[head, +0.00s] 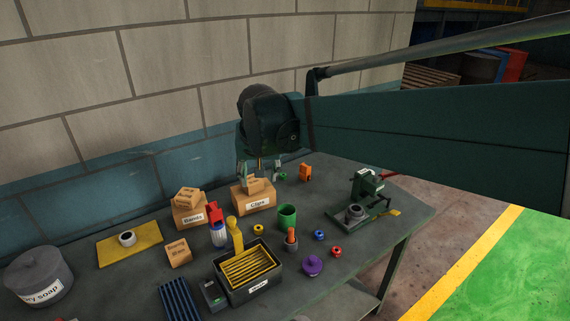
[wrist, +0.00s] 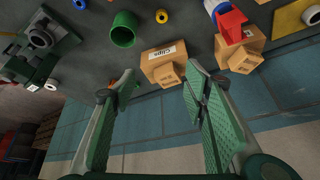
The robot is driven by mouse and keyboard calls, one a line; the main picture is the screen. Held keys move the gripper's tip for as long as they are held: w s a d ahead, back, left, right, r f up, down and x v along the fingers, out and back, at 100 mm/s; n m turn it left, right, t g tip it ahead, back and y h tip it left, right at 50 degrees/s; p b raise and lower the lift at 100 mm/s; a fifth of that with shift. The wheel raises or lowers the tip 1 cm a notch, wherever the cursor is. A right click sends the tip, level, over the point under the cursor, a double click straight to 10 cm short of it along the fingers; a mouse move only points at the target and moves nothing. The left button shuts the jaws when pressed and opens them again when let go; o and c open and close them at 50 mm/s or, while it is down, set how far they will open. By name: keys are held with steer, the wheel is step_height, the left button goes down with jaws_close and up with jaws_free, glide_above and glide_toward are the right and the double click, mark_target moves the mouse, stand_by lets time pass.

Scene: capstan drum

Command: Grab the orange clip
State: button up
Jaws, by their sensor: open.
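An orange clip (head: 305,172) stands on the dark table near its back edge, to the right of the box labelled Clips (head: 253,197). My gripper (head: 262,170) is open and empty. In the head view it hangs above and behind the Clips box, left of the orange clip and apart from it. In the wrist view my gripper's spread fingers (wrist: 160,78) point toward the Clips box (wrist: 163,58), with nothing between the pads. I cannot make out the orange clip clearly in the wrist view; the left finger may hide it.
A green cup (head: 287,217) stands in front of the Clips box. A green device with a red handle (head: 366,187) stands on the right. A Bands box (head: 189,216) and a red-topped bottle (head: 217,230) are left. The wall (head: 110,190) is close behind the table.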

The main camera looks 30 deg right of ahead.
steer(key=w+d+m+g+h+p, duration=0.1)
steer(key=w+d+m+p, duration=0.25)
steer(key=w+d, duration=0.65)
steer(key=m+g+h+p, duration=0.1)
steer(key=m+g+p, duration=0.2)
steer(key=m+p, duration=0.4)
glide_above(304, 166)
steer(key=a, duration=0.2)
step_height(304, 166, down, 10)
steer(key=shift+n, duration=0.35)
steer(key=shift+s+f+p, duration=0.15)
steer(key=shift+f+p, duration=0.05)
steer(key=shift+f, duration=1.35)
steer(key=shift+s+f+p, duration=0.1)
steer(key=shift+f+p, duration=0.05)
steer(key=shift+f, duration=1.4)
steer(key=shift+x, duration=1.3)
